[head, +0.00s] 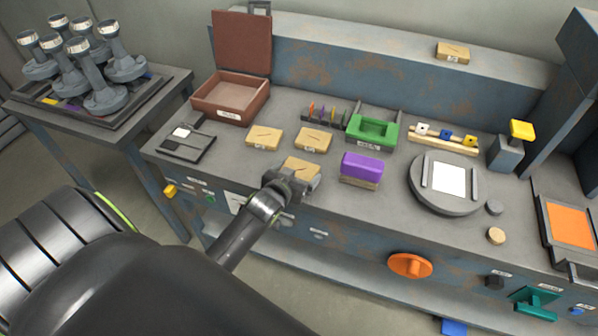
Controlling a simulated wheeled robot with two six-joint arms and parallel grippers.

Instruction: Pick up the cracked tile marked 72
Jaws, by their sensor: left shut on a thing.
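My left gripper (297,183) is over the front edge of the workbench and shut on a tan cracked tile (300,166). The gripper covers the tile's near side, so its mark is hidden. I cannot tell whether the tile is lifted off the bench. Two similar tan tiles with dark crack lines lie just behind it, one on the left (264,136) and one on the right (313,139). Another tan tile (453,50) lies on the raised back ledge. Their small labels are too small to read. My right gripper is not in view.
A purple block (362,166) stands close to the right of the held tile. Behind are an open brown box (230,108) and a green holder (372,141). A round grey plate (427,201) sits further right. Left is a dark tray (180,151).

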